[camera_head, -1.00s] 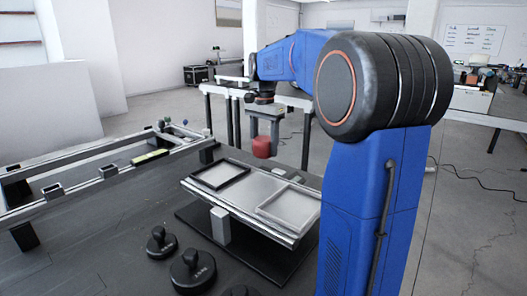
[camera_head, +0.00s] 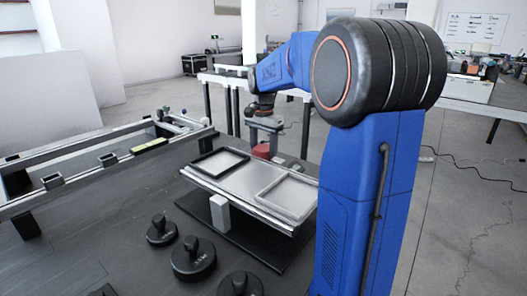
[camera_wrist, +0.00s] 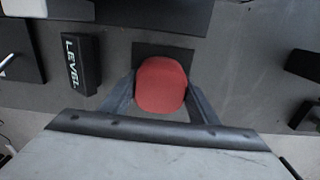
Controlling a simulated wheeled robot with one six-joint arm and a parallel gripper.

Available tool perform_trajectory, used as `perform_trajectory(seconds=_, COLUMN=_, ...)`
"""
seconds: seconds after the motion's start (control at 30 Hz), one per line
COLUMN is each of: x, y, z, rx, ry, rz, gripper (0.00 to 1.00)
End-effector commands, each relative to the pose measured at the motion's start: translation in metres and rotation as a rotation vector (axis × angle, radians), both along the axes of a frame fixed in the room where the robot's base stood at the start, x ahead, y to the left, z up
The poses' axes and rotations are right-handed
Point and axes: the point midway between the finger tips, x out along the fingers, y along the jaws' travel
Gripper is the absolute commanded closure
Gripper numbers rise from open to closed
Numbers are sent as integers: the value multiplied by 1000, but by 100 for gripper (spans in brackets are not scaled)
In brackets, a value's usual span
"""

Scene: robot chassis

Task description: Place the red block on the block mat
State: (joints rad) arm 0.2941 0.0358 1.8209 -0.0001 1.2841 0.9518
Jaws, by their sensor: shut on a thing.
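The red block (camera_head: 262,150) is held by my gripper (camera_head: 264,142) beyond the far edge of the tray-topped stand. In the wrist view the red, rounded block (camera_wrist: 161,85) sits between the two fingers of my gripper (camera_wrist: 161,92), which is shut on it. A dark square patch (camera_wrist: 165,52), which looks like the block mat, lies under and just above the block in that picture. The block covers part of it. I cannot tell whether the block touches it.
A black block marked LEVEL (camera_wrist: 80,62) lies left of my gripper. In the head view a stand with a black frame (camera_head: 220,151) and a pale frame (camera_head: 262,187) is nearer. Several black weights (camera_head: 193,262) stand in front. A rail frame (camera_head: 100,160) is at left.

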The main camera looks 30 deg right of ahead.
Motion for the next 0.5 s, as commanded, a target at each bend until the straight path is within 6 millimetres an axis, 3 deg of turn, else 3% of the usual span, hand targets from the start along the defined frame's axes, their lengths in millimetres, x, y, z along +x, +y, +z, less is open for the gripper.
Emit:
perform_trajectory(seconds=0.2, x=0, y=0, z=-1, rx=-1, ry=-1, rz=0, gripper=100)
perform_trajectory(seconds=0.23, x=0, y=0, z=-2, rx=0, ry=0, rz=0, gripper=41)
perform_trajectory(seconds=0.3, x=0, y=0, z=-2, rx=0, ry=0, rz=0, gripper=27)
perform_trajectory(seconds=0.5, x=0, y=0, z=-2, rx=0, ry=0, rz=0, gripper=27)
